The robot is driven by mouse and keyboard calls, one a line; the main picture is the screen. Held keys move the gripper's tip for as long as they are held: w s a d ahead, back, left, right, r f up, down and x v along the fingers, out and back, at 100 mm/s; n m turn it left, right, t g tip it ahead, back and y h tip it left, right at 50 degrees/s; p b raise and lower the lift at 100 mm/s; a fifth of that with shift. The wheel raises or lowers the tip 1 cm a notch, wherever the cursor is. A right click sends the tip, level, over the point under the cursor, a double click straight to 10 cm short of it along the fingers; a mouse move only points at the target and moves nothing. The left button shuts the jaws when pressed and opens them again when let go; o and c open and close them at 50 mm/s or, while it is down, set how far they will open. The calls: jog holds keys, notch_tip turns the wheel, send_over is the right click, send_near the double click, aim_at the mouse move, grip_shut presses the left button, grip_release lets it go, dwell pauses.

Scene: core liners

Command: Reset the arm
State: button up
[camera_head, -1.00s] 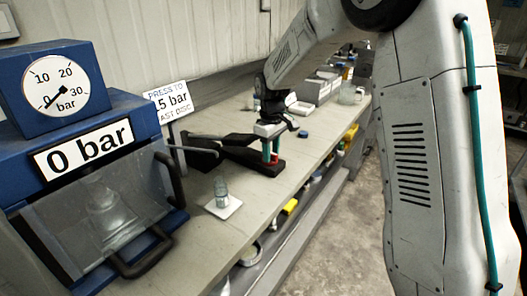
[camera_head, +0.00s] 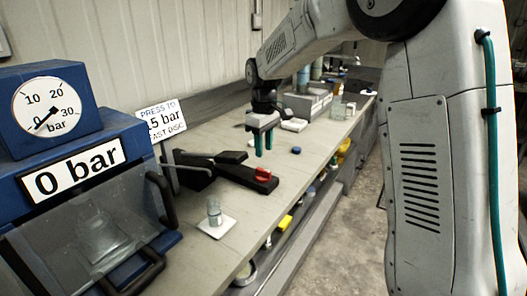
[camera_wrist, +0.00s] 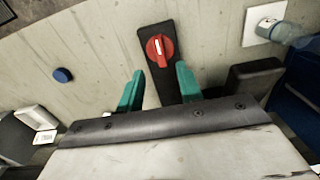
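My gripper (camera_head: 263,143) hangs above the bench, fingers pointing down. Its two teal fingers stand apart with nothing between them; the wrist view shows the open gap (camera_wrist: 158,88) too. The fingers are clear of the knob.
A blue press (camera_head: 150,150) with a gauge and a "0 bar" sign stands at left. A clear bottle (camera_head: 214,211) stands on a white plate (camera_head: 217,226). A dark blue cap (camera_head: 296,150) lies on the bench.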

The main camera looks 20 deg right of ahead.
dwell(0.4)
jog(key=s+r+m, duration=0.2)
jog(key=s+m, duration=0.1)
jog(key=s, duration=1.6)
jog(key=s+r+m+t, duration=0.1)
jog(key=s+m, duration=0.3)
jog(key=s, duration=1.5)
jog(key=shift+d+r, duration=0.4)
jog(key=shift+r, duration=0.35)
